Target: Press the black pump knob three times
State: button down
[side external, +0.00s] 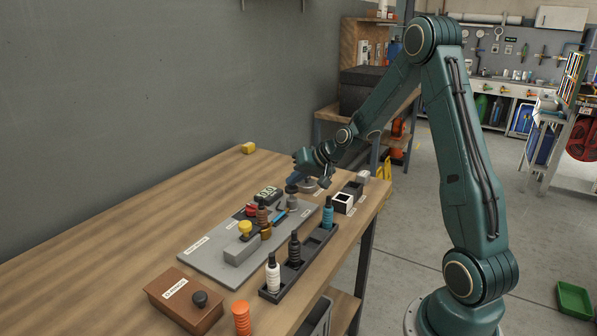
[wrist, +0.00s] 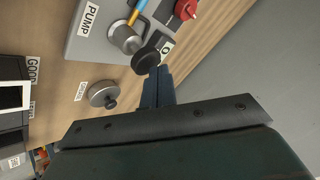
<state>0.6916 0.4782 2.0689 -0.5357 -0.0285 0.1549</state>
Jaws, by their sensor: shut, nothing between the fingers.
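The black pump knob (wrist: 145,60) is a dark round cap beside a grey metal cylinder (wrist: 125,38), near the PUMP label on a grey plate. In the side view the pump (side external: 292,201) stands at the far end of the grey plate (side external: 212,243). My gripper (side external: 291,182) is shut and empty, pointing down at the pump top. In the wrist view its fingertips (wrist: 158,72) lie right at the knob's edge. I cannot tell whether they touch it.
A grey lidded piece (wrist: 103,95) lies beside the plate. A rack (side external: 300,262) with several bottle-like pieces stands in front. A brown box (side external: 184,300) with its own black knob is at the near end. Table left of the plate is mostly clear.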

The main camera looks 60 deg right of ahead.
aim_at(295, 187)
jog(key=shift+f, duration=0.75)
dwell(1.0)
jog(key=shift+r, duration=1.7)
jog(key=shift+r, duration=0.2)
jog(key=shift+r, duration=2.35)
dwell(0.7)
notch_tip(295, 187, up, 4)
jog(key=shift+f, duration=0.1)
jog(key=shift+f, duration=0.15)
dwell(0.3)
